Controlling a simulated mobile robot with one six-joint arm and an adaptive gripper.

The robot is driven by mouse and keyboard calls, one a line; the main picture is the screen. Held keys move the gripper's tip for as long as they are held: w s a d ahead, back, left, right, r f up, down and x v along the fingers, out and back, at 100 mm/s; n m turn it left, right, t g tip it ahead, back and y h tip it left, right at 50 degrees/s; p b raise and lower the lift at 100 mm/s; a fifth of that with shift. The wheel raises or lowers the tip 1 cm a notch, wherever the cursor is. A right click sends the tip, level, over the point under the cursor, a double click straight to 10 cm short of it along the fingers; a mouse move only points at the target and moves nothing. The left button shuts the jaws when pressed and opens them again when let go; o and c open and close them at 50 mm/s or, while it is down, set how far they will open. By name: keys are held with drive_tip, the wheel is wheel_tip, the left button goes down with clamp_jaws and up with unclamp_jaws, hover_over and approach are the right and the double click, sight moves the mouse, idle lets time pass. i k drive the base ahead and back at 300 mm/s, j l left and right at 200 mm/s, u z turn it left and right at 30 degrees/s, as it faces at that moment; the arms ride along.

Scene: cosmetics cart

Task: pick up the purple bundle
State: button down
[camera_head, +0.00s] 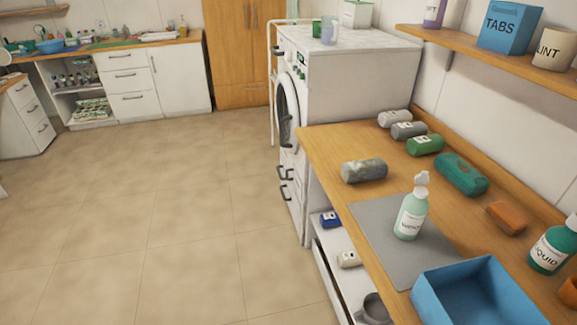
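No plainly purple bundle shows in the head view. Rolled bundles lie on the wooden counter (330,142): a white one (394,118), a grey one (408,130), a green one (425,144) and a larger teal one (461,174) along the wall side. A mottled grey bundle (364,171) lies apart, near the counter's left edge. A small dark blue item (330,219) and a cream item (348,259) sit on the shelf below. My gripper is out of view.
A grey mat (377,225) bears a pale green pump bottle (411,212). A blue tray (435,297), an orange-brown block (506,217) and a teal bottle (550,247) stand nearby. A wall shelf (450,42) overhangs the counter. The tiled floor (160,180) at left is clear.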

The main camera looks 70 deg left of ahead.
sight(359, 171)
drive_tip(key=u, duration=2.05)
drive_tip(key=z, duration=2.55)
drive_tip(key=u, duration=2.5)
drive_tip(key=i+j+z, duration=0.3)
drive_tip(key=z, duration=0.2)
drive_tip(key=i+j+z, duration=0.55)
drive_tip(key=j+z, duration=0.4)
